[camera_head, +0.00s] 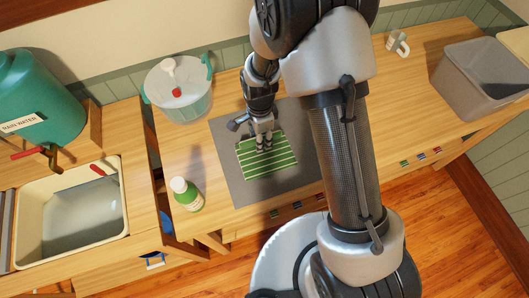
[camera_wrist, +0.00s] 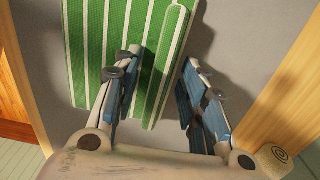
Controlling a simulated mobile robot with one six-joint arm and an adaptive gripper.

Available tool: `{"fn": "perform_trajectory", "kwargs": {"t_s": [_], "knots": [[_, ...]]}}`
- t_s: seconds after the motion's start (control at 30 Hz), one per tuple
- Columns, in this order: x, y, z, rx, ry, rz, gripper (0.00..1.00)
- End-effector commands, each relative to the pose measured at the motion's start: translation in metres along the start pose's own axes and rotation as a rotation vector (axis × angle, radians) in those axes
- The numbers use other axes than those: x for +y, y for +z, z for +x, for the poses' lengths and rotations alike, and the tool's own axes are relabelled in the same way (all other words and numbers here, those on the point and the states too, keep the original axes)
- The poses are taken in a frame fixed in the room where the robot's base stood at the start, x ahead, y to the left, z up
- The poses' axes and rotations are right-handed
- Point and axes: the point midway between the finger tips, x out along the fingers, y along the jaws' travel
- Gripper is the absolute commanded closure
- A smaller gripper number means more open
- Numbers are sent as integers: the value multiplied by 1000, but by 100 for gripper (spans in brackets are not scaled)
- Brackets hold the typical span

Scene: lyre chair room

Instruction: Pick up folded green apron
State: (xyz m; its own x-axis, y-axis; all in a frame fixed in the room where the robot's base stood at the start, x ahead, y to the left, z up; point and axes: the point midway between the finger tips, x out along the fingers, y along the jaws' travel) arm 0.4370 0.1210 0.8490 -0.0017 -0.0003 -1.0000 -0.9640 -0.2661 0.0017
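The folded green apron (camera_head: 268,160), green with white stripes, lies flat on a grey mat (camera_head: 237,188) on the wooden counter. My gripper (camera_head: 264,143) points down over the apron's far edge. In the wrist view the apron (camera_wrist: 88,45) fills the upper left, and a narrow folded strip of it lies between my fingers. My gripper (camera_wrist: 160,62) is open there, with the two fingers apart on either side of that strip. The right finger is over bare mat and casts a shadow. I cannot tell whether the fingertips touch the cloth.
A clear tub (camera_head: 180,108) with a red-and-white item stands behind left. A white-capped green bottle (camera_head: 187,194) stands left of the mat. A sink (camera_head: 75,215) and green water tank (camera_head: 35,95) are far left. A white mug (camera_head: 398,44) and grey bin (camera_head: 480,80) are right.

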Motion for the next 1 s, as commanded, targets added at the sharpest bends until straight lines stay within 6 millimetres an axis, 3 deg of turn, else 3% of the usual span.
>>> {"fn": "perform_trajectory", "kwargs": {"t_s": [0.17, 0.73, 1.0], "knots": [[0, 0, -1, 0, -1, 0, 62], [0, 0, -1, 0, -1, 1, 100], [0, 0, -1, 0, -1, 1, 100]]}}
